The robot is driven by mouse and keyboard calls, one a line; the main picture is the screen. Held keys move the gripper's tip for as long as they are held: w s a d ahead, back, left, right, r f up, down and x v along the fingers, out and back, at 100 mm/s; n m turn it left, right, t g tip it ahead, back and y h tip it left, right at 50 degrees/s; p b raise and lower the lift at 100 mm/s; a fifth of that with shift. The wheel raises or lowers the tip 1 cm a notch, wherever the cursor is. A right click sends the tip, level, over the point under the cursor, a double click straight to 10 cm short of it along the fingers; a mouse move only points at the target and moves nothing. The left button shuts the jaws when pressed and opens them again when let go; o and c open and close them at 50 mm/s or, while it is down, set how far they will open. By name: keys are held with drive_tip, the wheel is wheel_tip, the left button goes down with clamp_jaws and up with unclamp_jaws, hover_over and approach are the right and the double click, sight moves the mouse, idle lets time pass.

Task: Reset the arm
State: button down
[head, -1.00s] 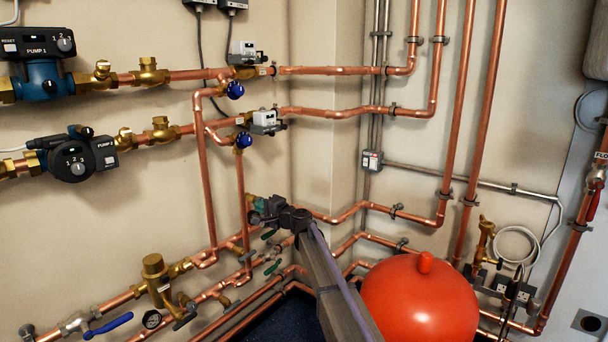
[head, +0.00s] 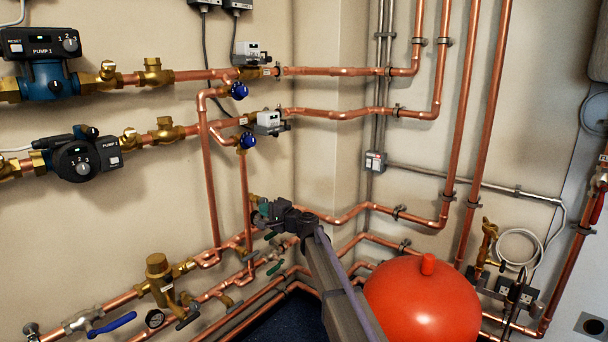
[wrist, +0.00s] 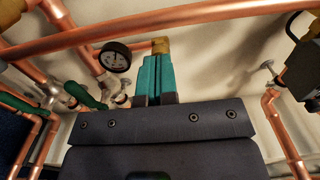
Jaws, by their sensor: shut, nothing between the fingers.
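My gripper (head: 262,210) is in the head view, low in front of the copper pipes near the wall corner, at the end of my dark arm. In the wrist view its teal fingers (wrist: 156,75) are shut together with nothing between them. A brass fitting (wrist: 160,46) shows just beyond the fingertips. I cannot tell whether they touch it. A round pressure gauge (wrist: 116,56) is left of the fingers.
A copper pipe (wrist: 200,22) crosses above the fingers. Vertical pipes (head: 208,180) stand left of my gripper. The red vessel (head: 422,305) is right of my arm. Pump 1 (head: 48,80) and pump 2 (head: 80,160) are on the left wall. A blue-handled valve (head: 112,324) is low left.

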drive_tip(key=shift+v, duration=1.3)
drive_tip(key=shift+f, duration=0.1)
drive_tip(key=s+d+f+n+g+h, duration=0.2)
drive_tip(key=s+d+f+n+g, duration=0.15)
drive_tip(key=s+f, duration=0.45)
drive_tip(key=s+d+f+n+g+h, duration=0.3)
drive_tip(key=s+n+g, duration=0.15)
drive_tip(key=s, duration=0.75)
drive_tip(key=s+d+f+g+h, duration=0.25)
drive_tip(key=s+d+h, duration=0.25)
drive_tip(key=s+d, duration=0.6)
drive_tip(key=s+d+f+g+h, duration=0.1)
drive_tip(key=s+d+f+h, duration=0.25)
drive_tip(key=s+d, duration=0.8)
wheel_tip(320, 180, up, 38)
drive_tip(key=s+a+p, duration=0.1)
drive_tip(key=s+p, duration=0.1)
drive_tip(key=p, duration=3.6)
drive_tip(key=shift+s+a+r, duration=0.15)
drive_tip(key=shift+s+r, duration=0.05)
